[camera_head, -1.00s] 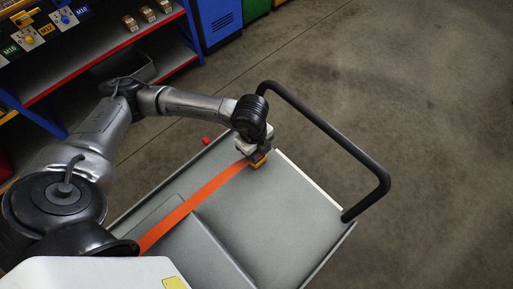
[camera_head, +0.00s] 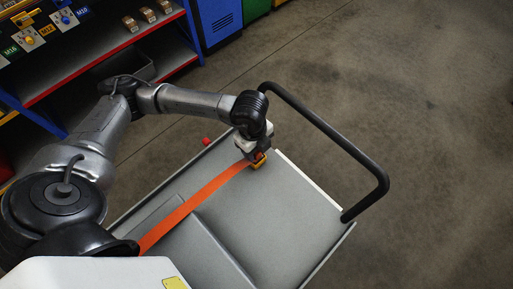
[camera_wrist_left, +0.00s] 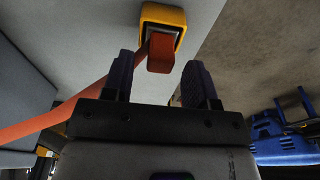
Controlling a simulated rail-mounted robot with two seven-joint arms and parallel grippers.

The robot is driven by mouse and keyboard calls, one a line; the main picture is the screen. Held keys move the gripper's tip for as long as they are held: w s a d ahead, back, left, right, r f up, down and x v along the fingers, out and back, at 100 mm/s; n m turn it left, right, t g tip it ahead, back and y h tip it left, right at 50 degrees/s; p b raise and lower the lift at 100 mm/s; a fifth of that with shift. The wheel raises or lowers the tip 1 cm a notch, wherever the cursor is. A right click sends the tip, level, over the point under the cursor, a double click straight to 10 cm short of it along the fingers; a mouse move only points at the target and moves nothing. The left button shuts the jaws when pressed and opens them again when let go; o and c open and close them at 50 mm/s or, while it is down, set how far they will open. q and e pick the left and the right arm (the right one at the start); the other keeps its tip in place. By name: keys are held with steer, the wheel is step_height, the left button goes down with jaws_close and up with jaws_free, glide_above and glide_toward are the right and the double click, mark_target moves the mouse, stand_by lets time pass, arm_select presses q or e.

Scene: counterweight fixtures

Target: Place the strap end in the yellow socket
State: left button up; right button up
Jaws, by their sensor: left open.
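The orange strap (camera_head: 194,205) runs across the grey cart top to the yellow socket (camera_head: 259,165) near the far edge. In the left wrist view the yellow socket (camera_wrist_left: 181,20) has a dark opening, and the strap end (camera_wrist_left: 160,56) lies at it, with a short orange part facing the gripper. How deep it sits I cannot tell. My left gripper (camera_head: 256,154) is at the socket; in the wrist view its dark fingers (camera_wrist_left: 157,80) are open, one on each side of the strap end, with gaps visible. My right gripper is not in view.
The grey cart (camera_head: 275,215) has a black handle (camera_head: 335,140) beyond the socket, to the right. A small red knob (camera_head: 206,141) is at its left edge. A shelf (camera_head: 80,60) with bins stands at the upper left. Open floor lies to the right.

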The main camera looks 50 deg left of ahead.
arm_select(q)
step_height(320, 180, up, 10)
steer(key=a+p, duration=0.1)
steer(key=p, duration=0.1)
steer(key=shift+a+r, duration=0.15)
